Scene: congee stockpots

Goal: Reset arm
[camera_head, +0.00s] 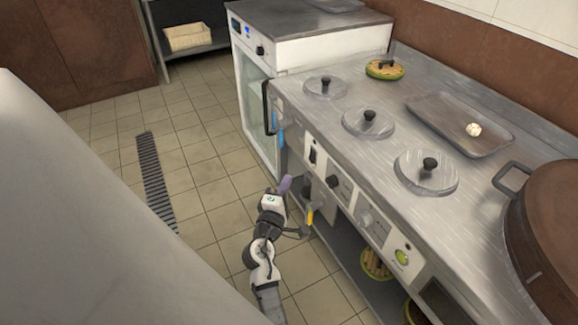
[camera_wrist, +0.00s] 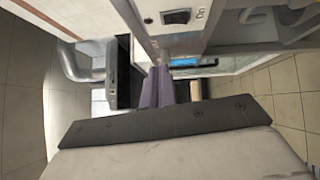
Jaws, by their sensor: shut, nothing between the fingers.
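My arm reaches up from the bottom of the head view, over the floor in front of the steel counter (camera_head: 385,150). My gripper (camera_head: 285,184) is beside the counter's front panel, with its purple fingers pointing toward the panel. In the wrist view my gripper (camera_wrist: 160,84) shows its purple fingers close together with nothing between them. The counter's front panel (camera_wrist: 176,38) lies just beyond the fingertips. I cannot tell whether the fingertips touch it.
Lidded pots (camera_head: 369,122) are set in the counter top. A tray (camera_head: 460,124) holds a small white item (camera_head: 473,130). A big brown pot (camera_head: 545,240) stands at right. A white oven (camera_head: 255,90) is behind. Tiled floor (camera_head: 205,170) is free to the left.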

